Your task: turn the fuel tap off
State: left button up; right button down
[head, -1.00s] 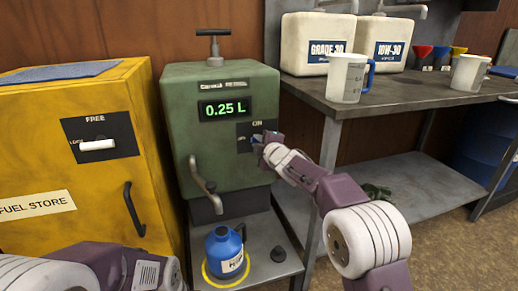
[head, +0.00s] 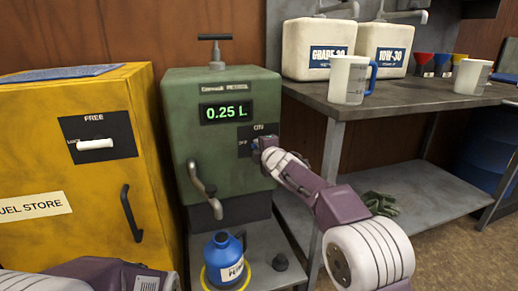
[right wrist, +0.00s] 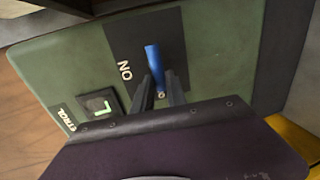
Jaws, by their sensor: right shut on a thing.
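The fuel tap is a blue lever (right wrist: 152,62) on a dark plate (right wrist: 118,35) on the front of the green petrol dispenser (head: 185,120). The plate has an ON mark above the tap and another mark to its left in the head view. My right gripper (right wrist: 160,92) is shut on the blue lever, one finger on each side. In the head view my right gripper (head: 260,147) covers most of the tap. In the right wrist view the lever lies lengthwise beside the ON mark, its near end toward my gripper. My left gripper is out of view.
The dispenser's display (head: 226,112) reads 0.25 L. A blue can (head: 217,258) stands under the spout (head: 196,178). A yellow fuel store cabinet (head: 60,240) stands at left. At right a metal bench (head: 420,96) holds a measuring jug (head: 346,80) and two white containers.

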jog(key=c, duration=1.3)
grip_release()
jog(key=shift+c, duration=0.2)
jog(key=shift+s, duration=0.1)
jog(key=b+v, duration=0.3)
jog(key=v, duration=0.6)
